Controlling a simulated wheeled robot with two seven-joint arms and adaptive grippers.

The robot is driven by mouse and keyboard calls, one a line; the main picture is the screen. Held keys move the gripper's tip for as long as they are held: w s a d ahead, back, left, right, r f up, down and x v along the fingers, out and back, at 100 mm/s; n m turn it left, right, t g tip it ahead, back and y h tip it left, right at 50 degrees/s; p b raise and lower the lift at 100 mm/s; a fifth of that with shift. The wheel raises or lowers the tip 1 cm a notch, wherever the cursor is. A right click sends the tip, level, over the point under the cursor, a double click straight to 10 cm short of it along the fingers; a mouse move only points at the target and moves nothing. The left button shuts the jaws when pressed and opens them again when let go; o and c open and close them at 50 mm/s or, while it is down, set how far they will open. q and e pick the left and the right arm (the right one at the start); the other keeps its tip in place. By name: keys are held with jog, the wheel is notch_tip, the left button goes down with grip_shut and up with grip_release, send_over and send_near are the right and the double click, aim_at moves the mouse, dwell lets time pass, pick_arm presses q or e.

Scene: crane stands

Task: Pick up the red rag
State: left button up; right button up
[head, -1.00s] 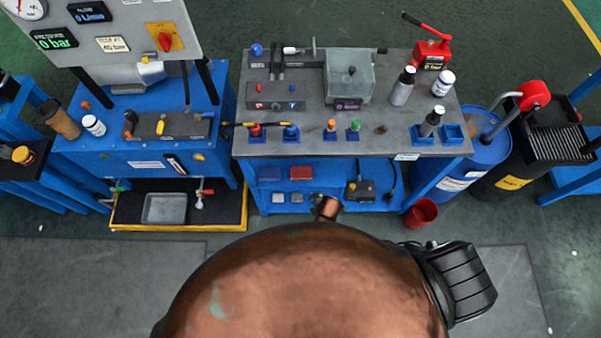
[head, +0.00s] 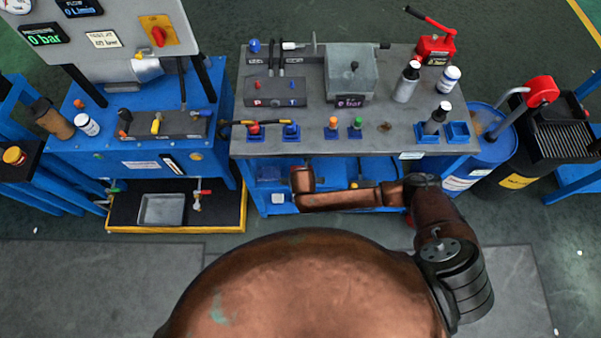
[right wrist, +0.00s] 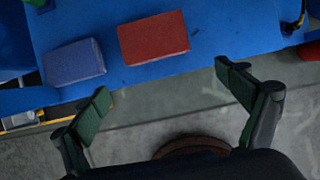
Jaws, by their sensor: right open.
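The red rag (right wrist: 153,38) is a folded red block lying flat on the blue lower shelf (right wrist: 225,22) in the right wrist view. A folded blue rag (right wrist: 73,62) lies just left of it. My right gripper (right wrist: 168,88) is open and empty, its two green-padded fingers spread in front of the shelf edge, apart from the red rag. In the head view my right arm reaches left across the front of the bench; it hides the red rag, and the gripper itself cannot be made out there. My left gripper is not in view.
The bench top (head: 310,145) above the shelf carries bottles, a grey box and several small coloured fittings. A blue drum (head: 490,155) stands right of the bench. A yellow-edged drip tray (head: 175,229) lies on the floor to the left. Grey floor lies in front.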

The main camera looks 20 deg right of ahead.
jog(key=shift+w+d, duration=0.25)
jog(key=shift+w, duration=0.7)
jog(key=w+f+b, duration=0.2)
jog(key=f, duration=0.1)
jog(key=w+d+f+b, duration=0.1)
jog(key=shift+w+f, duration=0.25)
jog(key=shift+f, duration=0.1)
jog(key=shift+c, duration=0.2)
jog(key=c, duration=1.2)
jog(key=shift+r, duration=0.1)
